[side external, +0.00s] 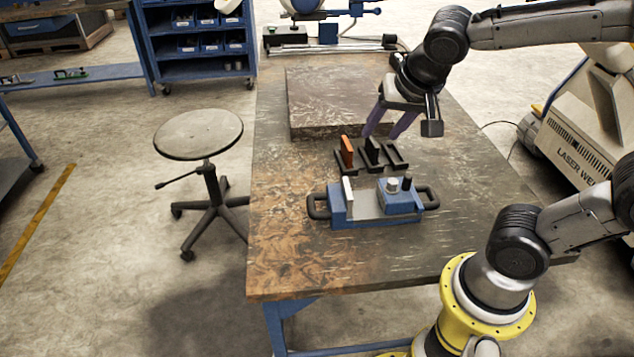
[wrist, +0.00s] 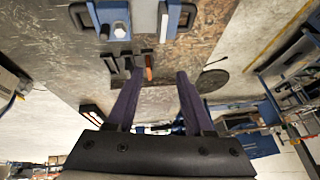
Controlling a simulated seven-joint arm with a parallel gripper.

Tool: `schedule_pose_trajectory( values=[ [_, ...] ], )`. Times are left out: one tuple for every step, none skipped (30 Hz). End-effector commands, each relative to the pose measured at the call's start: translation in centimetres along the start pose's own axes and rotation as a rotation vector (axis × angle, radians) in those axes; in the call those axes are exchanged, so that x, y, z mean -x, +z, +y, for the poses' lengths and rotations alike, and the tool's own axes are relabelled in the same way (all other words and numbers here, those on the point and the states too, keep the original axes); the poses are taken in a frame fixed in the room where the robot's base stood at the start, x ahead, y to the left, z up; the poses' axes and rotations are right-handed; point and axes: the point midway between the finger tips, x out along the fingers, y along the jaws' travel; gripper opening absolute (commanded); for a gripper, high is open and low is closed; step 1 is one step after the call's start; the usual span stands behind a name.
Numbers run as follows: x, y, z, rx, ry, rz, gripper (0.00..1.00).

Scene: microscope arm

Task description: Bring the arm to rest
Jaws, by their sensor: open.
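My gripper (side external: 383,132) hangs over the far right part of the workbench (side external: 275,240), its two purple fingers spread apart. In the wrist view my gripper (wrist: 160,73) also shows a clear gap between the fingers, with nothing held. In the side view the fingers overlap the far edge of a small black rack (side external: 397,153). I cannot tell their exact height above the bench, or whether they touch anything.
An orange block (side external: 347,152) and a black block (side external: 372,150) stand in the rack. A blue vise (side external: 338,208) with side handles sits nearer the front. A dark slab (side external: 335,85) lies behind. A stool (side external: 198,134) stands left; the bench front is bare.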

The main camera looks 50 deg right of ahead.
Motion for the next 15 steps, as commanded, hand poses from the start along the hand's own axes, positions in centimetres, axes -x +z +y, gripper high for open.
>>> schedule_pose_trajectory(
  values=[
    [1.8,0.6,1.2,0.033,-0.037,0.008,0.52],
    [2.6,1.1,1.9,0.067,-0.055,0.006,0.52],
    [3.5,1.9,2.5,0.116,-0.079,0.005,0.52],
    [4.0,2.5,3.0,0.156,-0.096,0.004,0.52],
    [4.5,3.1,3.5,0.198,-0.113,0.004,0.52],
    [5.0,4.0,4.0,0.258,-0.134,0.001,0.52],
    [5.2,4.7,4.3,0.306,-0.148,-0.001,0.52],
    [5.4,5.3,4.6,0.354,-0.162,-0.002,0.52],
    [5.6,6.1,5.0,0.415,-0.179,-0.005,0.52],
    [5.7,6.7,5.1,0.461,-0.190,-0.009,0.52],
    [5.6,7.2,5.2,0.506,-0.198,-0.015,0.52],
    [5.6,7.8,5.4,0.562,-0.209,-0.022,0.52],
    [5.4,8.2,5.5,0.601,-0.212,-0.031,0.52],
    [5.3,8.5,5.5,0.634,-0.217,-0.038,0.52],
    [5.2,8.8,5.6,0.675,-0.219,-0.044,0.52]
  ],
)
